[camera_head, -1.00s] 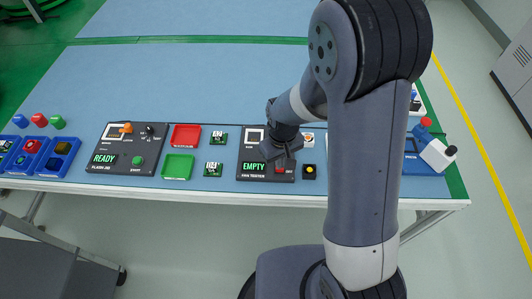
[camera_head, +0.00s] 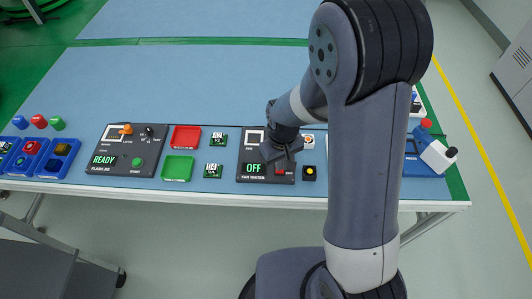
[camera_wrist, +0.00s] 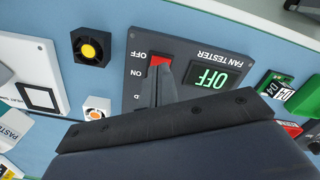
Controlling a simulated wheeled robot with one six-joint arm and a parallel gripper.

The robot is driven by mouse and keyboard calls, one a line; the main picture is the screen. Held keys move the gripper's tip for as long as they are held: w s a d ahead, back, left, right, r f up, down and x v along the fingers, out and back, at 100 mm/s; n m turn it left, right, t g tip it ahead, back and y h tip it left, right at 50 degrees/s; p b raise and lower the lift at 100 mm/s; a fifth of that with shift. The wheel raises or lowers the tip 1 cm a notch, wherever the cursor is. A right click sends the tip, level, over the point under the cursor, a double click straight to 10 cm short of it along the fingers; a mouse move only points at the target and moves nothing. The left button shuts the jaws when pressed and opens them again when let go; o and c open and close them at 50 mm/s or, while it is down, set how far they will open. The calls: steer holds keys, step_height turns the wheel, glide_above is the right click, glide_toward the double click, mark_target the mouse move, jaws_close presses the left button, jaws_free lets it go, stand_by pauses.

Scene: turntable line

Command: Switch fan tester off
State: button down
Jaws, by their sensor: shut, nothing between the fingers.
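The fan tester (camera_head: 247,180) is a dark box near the front edge of the table. Its display (camera_head: 253,168) reads OFF in green, and it also shows in the wrist view (camera_wrist: 213,79). Its red rocker switch (camera_wrist: 158,60) lies beside the ON and OFF labels in the wrist view. My gripper (camera_wrist: 162,72) is shut and empty, with its fingertips at the switch, touching it or very close. The fingers hide part of the switch. In the head view my gripper (camera_head: 283,160) is over the tester's right part.
A small black fan (camera_wrist: 91,47) with a yellow hub sits beside the tester. The flash jig (camera_head: 123,150), showing READY, stands to the left, with a red tray (camera_head: 185,138), a green tray (camera_head: 177,168) and small green boards between. Blue bins (camera_head: 57,160) are at far left.

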step_height(320, 180, up, 6)
steer(key=p, duration=0.4)
stand_by(0.5)
step_height(320, 180, down, 7)
steer(key=b, duration=0.5)
steer(key=shift+r, duration=0.15)
